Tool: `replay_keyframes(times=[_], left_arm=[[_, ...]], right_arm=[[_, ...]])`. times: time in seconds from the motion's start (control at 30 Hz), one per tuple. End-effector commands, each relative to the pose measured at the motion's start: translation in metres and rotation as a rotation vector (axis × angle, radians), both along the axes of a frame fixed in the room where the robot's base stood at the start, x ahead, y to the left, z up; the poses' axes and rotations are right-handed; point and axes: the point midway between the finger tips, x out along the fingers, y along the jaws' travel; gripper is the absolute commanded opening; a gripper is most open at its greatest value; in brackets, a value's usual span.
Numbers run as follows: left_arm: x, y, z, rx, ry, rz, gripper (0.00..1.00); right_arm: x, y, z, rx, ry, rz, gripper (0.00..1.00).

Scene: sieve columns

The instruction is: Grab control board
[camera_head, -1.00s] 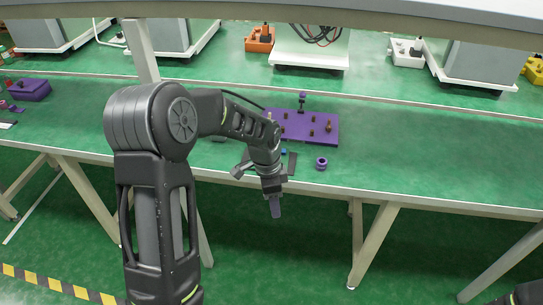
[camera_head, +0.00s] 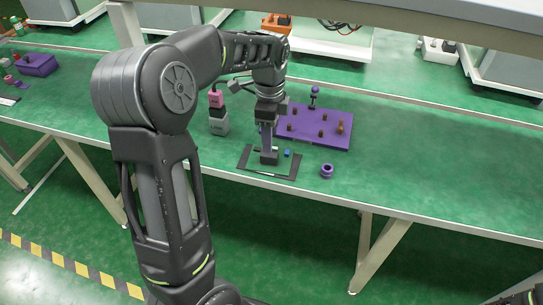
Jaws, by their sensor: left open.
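A purple board (camera_head: 335,137) with several dark pegs and one taller knobbed post lies on the green table. A dark flat plate (camera_head: 288,170) lies at the table's front edge, with a small blue piece (camera_head: 288,153) on or beside it. I cannot tell for sure which is the control board. My left gripper (camera_head: 268,160) is open and points down over the dark plate, left of the purple board. The gripper hides part of the plate, and I cannot tell whether they touch. Of my right arm only a dark part shows in the lower right corner; its gripper is out of view.
A purple spool-like ring (camera_head: 327,171) stands right of the plate. A grey block with a pink top (camera_head: 218,114) stands behind left. A purple box (camera_head: 37,65) sits at the far left. The table to the right is clear. A light beam crosses above.

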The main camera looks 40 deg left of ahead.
Motion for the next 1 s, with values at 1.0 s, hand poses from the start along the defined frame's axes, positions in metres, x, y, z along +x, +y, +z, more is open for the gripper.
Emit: replay_keyframes(times=[1.0], left_arm=[[-0.001, 0.003, -0.074, 0.0, 0.003, 0.0, 0.49]], right_arm=[[0.001, 0.0, 0.003, 0.0, -0.001, 0.0, 0.36]])
